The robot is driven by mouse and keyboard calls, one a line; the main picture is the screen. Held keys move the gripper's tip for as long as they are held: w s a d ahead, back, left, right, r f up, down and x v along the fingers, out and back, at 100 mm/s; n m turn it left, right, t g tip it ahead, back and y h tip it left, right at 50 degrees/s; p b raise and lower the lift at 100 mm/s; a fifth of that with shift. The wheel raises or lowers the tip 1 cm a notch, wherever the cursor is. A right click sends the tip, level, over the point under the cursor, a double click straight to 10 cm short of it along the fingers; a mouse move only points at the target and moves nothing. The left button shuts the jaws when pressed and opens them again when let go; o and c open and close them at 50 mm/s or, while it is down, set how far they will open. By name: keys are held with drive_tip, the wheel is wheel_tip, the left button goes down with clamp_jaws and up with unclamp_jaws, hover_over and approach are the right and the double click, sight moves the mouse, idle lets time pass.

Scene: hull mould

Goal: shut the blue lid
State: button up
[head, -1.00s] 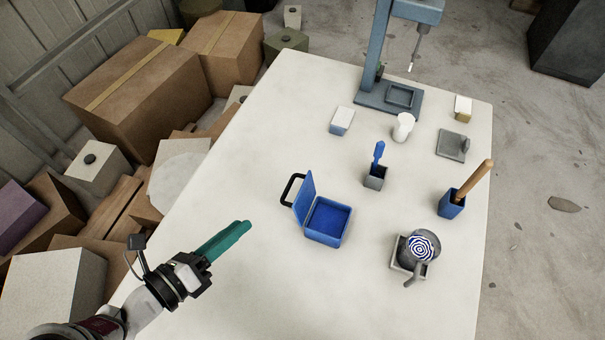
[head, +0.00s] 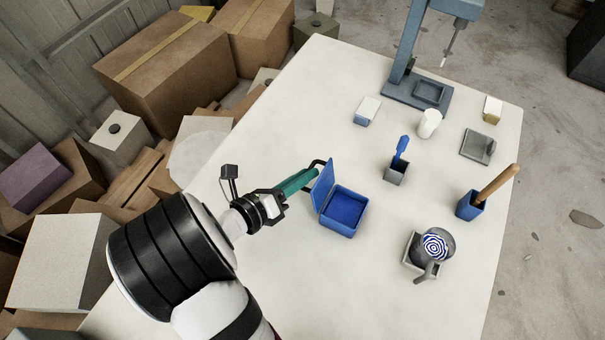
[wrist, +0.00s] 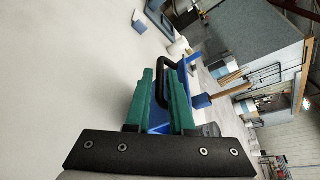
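The blue box (head: 345,211) stands on the white table with its top open. Its blue lid (head: 323,186) stands up on the box's left side, and a black handle (head: 316,163) sticks out from the lid's outer face. My gripper (head: 314,173) has teal fingers and is at the outer side of the lid, close to the handle. In the wrist view, the fingers of my gripper (wrist: 161,75) are apart, with the handle (wrist: 168,70) just beyond or between their tips. Blue of the lid (wrist: 185,73) shows behind. Whether a finger touches the lid or handle is unclear.
To the right stand a grey holder (head: 395,172) with a blue tool, a blue holder (head: 469,206) with a wooden stick, and a grey pot (head: 439,241) with a striped top. A white cup (head: 429,123) and a blue-grey stand (head: 415,92) are farther back. The front table area is clear.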

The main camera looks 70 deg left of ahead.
clamp_jaws()
idle(1.2)
